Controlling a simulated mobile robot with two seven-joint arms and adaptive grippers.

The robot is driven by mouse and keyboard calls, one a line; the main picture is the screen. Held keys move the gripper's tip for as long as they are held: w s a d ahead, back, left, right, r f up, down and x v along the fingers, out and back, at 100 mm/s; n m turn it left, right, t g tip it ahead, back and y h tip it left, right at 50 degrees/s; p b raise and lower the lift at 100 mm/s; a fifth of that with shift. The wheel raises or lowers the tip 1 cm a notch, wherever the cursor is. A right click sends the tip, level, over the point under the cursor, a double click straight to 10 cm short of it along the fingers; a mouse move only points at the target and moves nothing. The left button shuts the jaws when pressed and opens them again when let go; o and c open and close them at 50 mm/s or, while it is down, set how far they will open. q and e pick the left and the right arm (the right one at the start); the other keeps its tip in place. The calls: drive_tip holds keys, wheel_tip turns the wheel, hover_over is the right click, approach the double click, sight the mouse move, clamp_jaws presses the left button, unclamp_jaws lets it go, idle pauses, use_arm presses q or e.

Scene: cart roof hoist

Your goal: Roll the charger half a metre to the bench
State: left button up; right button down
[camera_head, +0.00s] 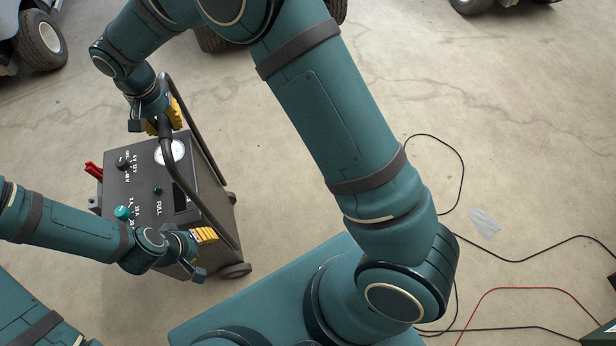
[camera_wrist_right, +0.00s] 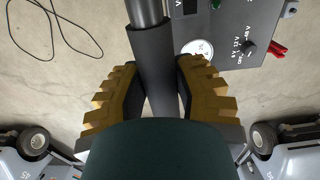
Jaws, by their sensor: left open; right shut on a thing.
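My right gripper (camera_head: 163,116) is shut on the far end of the handle; in the right wrist view my yellow-padded fingers (camera_wrist_right: 156,95) sit either side of the handle's dark sleeve (camera_wrist_right: 152,55). My left gripper (camera_head: 203,254) is open near the handle's near end, over the charger's lower right edge. Whether it touches the handle is unclear. No bench is clearly recognisable.
Black cables (camera_head: 520,258) and a red cable (camera_head: 515,289) lie on the floor at right, near a pale scrap (camera_head: 484,222). A dark green object (camera_head: 602,335) shows at the bottom right corner. Wheeled carts (camera_head: 40,42) stand at the back. Cracked concrete between is mostly clear.

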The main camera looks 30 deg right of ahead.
drive_tip(key=shift+w+a+p, duration=0.15)
drive_tip(key=shift+w+a, duration=0.05)
drive_tip(key=shift+a, duration=0.55)
drive_tip(key=shift+w+a+p, duration=0.15)
drive_tip(key=shift+a, duration=0.55)
drive_tip(key=shift+w+a+p, duration=0.15)
drive_tip(key=shift+w+a, duration=0.05)
drive_tip(key=shift+a, duration=0.65)
drive_tip(key=w+a+p, duration=0.1)
drive_tip(key=a+p, duration=0.1)
drive_tip(key=a, duration=0.5)
drive_tip(key=shift+w+a, duration=0.15)
drive_tip(key=shift+w, duration=0.25)
unclamp_jaws()
drive_tip(key=shift+r+p, duration=0.1)
drive_tip(key=shift+p, duration=0.2)
